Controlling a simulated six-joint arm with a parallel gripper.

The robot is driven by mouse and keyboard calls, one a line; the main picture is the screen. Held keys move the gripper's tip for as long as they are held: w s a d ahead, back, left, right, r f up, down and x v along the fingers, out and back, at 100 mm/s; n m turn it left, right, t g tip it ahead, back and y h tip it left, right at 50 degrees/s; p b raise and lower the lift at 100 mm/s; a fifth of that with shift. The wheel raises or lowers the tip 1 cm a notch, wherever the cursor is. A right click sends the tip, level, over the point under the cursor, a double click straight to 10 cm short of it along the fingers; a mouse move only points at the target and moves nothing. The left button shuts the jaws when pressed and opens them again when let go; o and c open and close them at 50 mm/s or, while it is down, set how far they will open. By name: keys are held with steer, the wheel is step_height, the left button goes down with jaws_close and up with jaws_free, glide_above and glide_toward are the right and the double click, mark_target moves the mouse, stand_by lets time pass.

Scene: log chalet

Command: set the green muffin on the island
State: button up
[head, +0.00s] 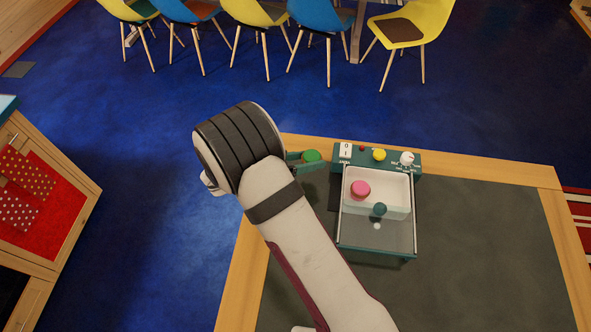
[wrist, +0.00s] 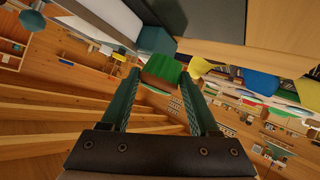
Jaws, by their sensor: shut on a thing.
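The green muffin (head: 312,155) is small and round, with a green top and a brown base in the wrist view (wrist: 160,68). My gripper (head: 306,160) is shut on it, and the teal fingers (wrist: 160,78) pinch it from both sides at their tips. In the head view the muffin shows near the back left edge of what looks like the island (head: 480,235), a dark grey top with a wooden border. It is just left of a teal appliance. I cannot tell how high it is above the top. My arm hides the island's left part.
The teal appliance (head: 408,242) stands on the top, with knobs along its back and a clear front. A pink round thing (head: 360,190) shows inside. The top to its right is clear. Chairs (head: 408,28) stand beyond, and a wooden cabinet (head: 78,205) is at left.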

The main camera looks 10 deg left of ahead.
steer(key=a+f, duration=0.2)
steer(key=shift+w+a, duration=0.2)
steer(key=shift+a, duration=0.2)
step_height(320, 180, down, 3)
steer(key=shift+a+f, duration=0.1)
steer(key=shift+f, duration=0.35)
